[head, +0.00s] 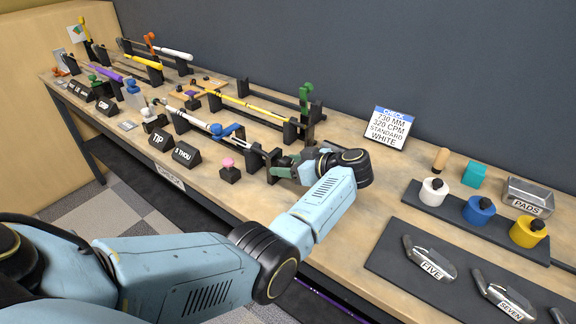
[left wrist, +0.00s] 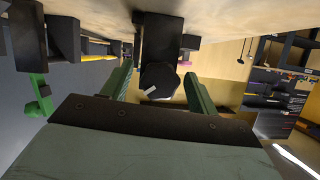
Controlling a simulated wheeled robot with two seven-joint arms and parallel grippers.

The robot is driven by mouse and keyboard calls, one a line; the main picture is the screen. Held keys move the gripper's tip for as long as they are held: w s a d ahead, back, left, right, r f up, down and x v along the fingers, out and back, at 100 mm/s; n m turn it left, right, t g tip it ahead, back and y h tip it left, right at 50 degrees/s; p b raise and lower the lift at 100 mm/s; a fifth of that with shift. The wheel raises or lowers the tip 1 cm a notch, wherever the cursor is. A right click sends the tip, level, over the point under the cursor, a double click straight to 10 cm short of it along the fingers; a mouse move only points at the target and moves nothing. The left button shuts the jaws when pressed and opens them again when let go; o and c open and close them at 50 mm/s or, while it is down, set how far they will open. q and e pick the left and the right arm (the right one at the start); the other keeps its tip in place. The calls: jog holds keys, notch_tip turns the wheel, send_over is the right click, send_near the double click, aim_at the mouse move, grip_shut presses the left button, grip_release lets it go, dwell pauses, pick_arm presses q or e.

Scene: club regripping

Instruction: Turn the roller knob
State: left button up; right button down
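The roller knob (left wrist: 158,81) is a dark, lobed knob with a white mark on its face, on a black upright stand (left wrist: 162,36) in the left wrist view. My left gripper (left wrist: 157,74) is open, with one green finger on either side of the knob and visible gaps to it. In the head view my left gripper (head: 277,167) is at the right end of a black stand on the bench; the knob cannot be made out there. I cannot tell whether the fingertips reach past the knob. My right gripper is not in view.
A pink knob on a black block (head: 230,170) stands just left of my gripper. The TIP sign (head: 162,141) and several shafts on black stands lie further left. The CHECK card (head: 387,128) stands behind. A dark tray with jars (head: 476,220) and club heads lie right.

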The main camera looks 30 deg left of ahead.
pick_arm(q)
jog(key=c, duration=1)
jog(key=shift+o, duration=0.2)
jog(key=shift+s+d+r+n+t+p, duration=0.1)
jog(key=shift+n+t+p, duration=0.3)
jog(key=shift+p, duration=0.45)
jog(key=shift+n+t+p, duration=0.5)
jog(key=shift+n+p, duration=0.1)
jog(key=shift+n, duration=0.4)
jog(key=o, duration=1)
